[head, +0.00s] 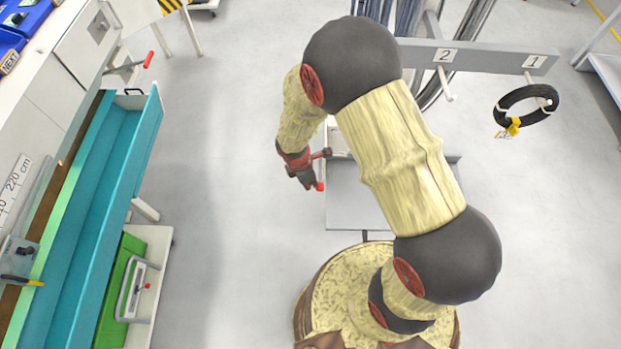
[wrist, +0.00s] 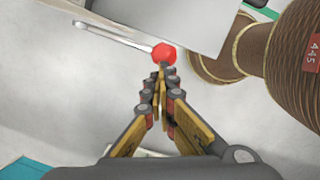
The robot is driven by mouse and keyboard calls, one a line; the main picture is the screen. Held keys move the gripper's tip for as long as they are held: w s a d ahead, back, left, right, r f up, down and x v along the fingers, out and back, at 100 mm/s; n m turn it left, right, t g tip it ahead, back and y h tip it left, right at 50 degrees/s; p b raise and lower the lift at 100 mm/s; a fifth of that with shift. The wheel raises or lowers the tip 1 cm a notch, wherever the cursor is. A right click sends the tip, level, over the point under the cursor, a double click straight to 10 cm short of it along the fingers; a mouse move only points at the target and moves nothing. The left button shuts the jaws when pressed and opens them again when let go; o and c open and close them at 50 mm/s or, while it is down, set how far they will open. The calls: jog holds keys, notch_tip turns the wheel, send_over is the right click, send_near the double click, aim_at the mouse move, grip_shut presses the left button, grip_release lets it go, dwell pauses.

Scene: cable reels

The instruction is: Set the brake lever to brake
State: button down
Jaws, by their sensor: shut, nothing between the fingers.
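The brake lever is a thin metal rod (wrist: 115,37) with a red knob at its end (wrist: 164,53), in the wrist view. The rod runs from the knob toward the upper left, beside a pale grey box. In the head view a red knob (head: 320,186) shows beside my gripper (head: 304,180), over the grey stand; the rod is hardly visible there. My gripper is shut and empty. In the wrist view its fingertips (wrist: 166,72) are right at the knob's near side; I cannot tell whether they touch it.
The grey stand (head: 350,205) is partly hidden by my arm. A teal trough (head: 110,190) and a green box (head: 118,290) are at the left. Another red-tipped handle (head: 148,60) juts from the bench. A black cable coil (head: 525,104) hangs at right. Floor between is clear.

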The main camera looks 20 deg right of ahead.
jog(key=shift+s+f, duration=0.35)
jog(key=shift+f, duration=0.05)
jog(key=shift+s+f, duration=0.15)
jog(key=shift+s, duration=0.05)
jog(key=s+a+r+p, duration=0.1)
jog(key=a+r, duration=0.1)
jog(key=r, duration=0.3)
jog(key=s+a+r+p, duration=0.2)
jog(key=a+r, duration=0.1)
jog(key=r, duration=0.2)
jog(key=shift+s+a+r, duration=0.2)
jog(key=shift+s+r, duration=0.05)
jog(key=shift+r, duration=0.15)
dwell(0.3)
